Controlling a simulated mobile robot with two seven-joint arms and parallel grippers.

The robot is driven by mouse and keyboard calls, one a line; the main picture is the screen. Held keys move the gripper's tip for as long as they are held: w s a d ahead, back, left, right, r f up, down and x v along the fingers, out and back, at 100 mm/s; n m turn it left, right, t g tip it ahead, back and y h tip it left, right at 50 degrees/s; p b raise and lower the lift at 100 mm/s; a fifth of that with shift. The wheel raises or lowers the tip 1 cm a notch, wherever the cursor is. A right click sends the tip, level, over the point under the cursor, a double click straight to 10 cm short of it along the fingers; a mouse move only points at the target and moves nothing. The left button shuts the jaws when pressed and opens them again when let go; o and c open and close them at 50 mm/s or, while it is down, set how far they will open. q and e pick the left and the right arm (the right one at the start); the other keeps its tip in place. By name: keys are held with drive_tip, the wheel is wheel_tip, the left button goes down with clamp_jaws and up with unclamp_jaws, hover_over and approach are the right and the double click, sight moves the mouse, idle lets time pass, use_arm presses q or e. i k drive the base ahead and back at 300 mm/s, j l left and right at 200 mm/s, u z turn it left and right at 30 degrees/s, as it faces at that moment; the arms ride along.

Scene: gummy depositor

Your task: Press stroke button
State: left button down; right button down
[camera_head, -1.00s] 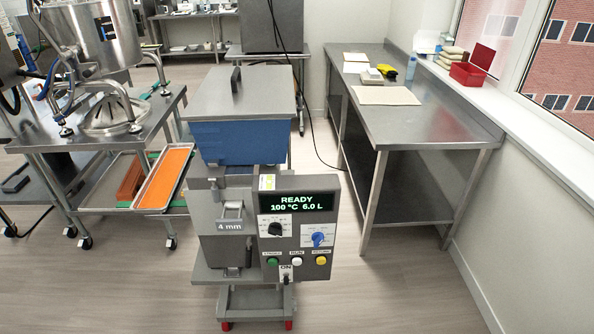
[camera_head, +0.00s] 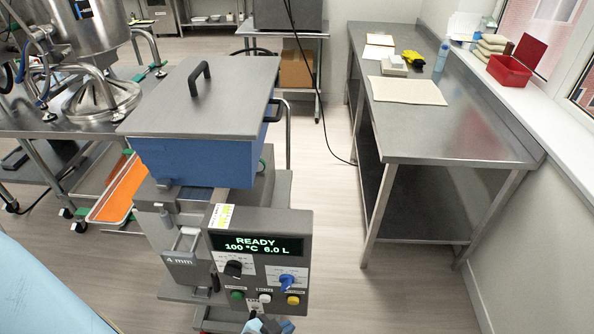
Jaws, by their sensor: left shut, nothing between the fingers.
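The depositor's control panel (camera_head: 262,262) faces me, and its display (camera_head: 257,245) reads READY, 100 °C, 6.0 L. Along its lower edge are a green button (camera_head: 237,295), a white button (camera_head: 265,297) and a yellow button (camera_head: 293,300). Their labels are too small to read, so I cannot tell which is the stroke button. My left gripper (camera_head: 264,324) is at the bottom edge of the view, just below the white button. It is shut and empty, and partly cut off. I cannot tell whether it touches the panel. My right gripper is not in view.
Above the panel sits a blue hopper (camera_head: 190,160) with a grey lid (camera_head: 205,95). A black knob (camera_head: 233,268) and a blue knob (camera_head: 286,280) sit above the buttons. A steel table (camera_head: 440,130) stands at the right.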

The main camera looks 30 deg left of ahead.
sight(236, 296)
drive_tip(key=i+l, duration=0.2)
drive_tip(key=i, duration=0.25)
drive_tip(key=i+l+z, duration=0.1)
drive_tip(key=i, duration=0.3)
drive_tip(key=i+l, duration=0.25)
drive_tip(key=i, duration=0.2)
drive_tip(key=i+l+u, duration=0.1)
drive_tip(key=u, duration=0.4)
drive_tip(key=l+u, duration=0.3)
drive_tip(key=u, duration=0.15)
drive_tip(key=i+l+u, duration=0.1)
drive_tip(key=l+u, duration=0.15)
drive_tip(key=u, duration=0.25)
drive_tip(key=l+u, duration=0.2)
drive_tip(key=u, duration=0.25)
drive_tip(key=l+u, duration=0.25)
drive_tip(key=u, duration=0.25)
drive_tip(key=k+l+u, duration=0.1)
drive_tip(key=u, duration=0.4)
drive_tip(key=k+u, duration=0.2)
drive_tip(key=u, duration=0.45)
drive_tip(key=i+j+z, duration=0.85)
drive_tip(key=j+z, duration=0.25)
drive_tip(key=j, duration=0.15)
drive_tip(key=j+z, duration=0.3)
drive_tip(key=j, duration=0.25)
drive_tip(key=j+z, duration=0.3)
drive_tip(key=j, duration=0.25)
